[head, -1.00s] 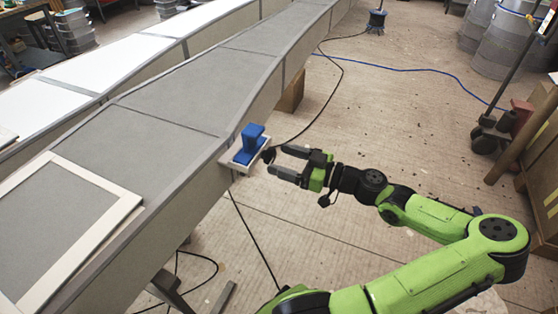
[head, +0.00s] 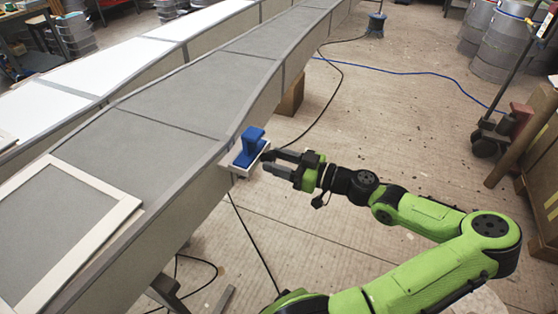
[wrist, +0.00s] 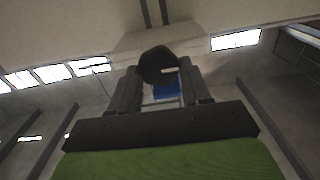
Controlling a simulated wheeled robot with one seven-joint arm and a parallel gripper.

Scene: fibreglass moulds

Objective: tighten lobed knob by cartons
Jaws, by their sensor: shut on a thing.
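A black lobed knob (wrist: 158,64) shows between my fingertips in the wrist view, dark and rounded. In the head view it is mostly hidden by my fingers. It sits at the front of a small pale bracket (head: 236,169) on the side of the long grey mould (head: 190,90). A blue block-shaped part (head: 248,146) stands on the bracket, and blue also shows behind the knob in the wrist view (wrist: 166,91). My gripper (head: 269,161) is shut on the knob, one finger on each side, reaching in from the right.
A pale frame (head: 125,208) lies on the mould at the left. A black cable (head: 255,240) hangs below the bracket. A large brown box-like form (head: 540,165) and a wheeled stand (head: 490,135) are at the right. The floor between is mostly clear.

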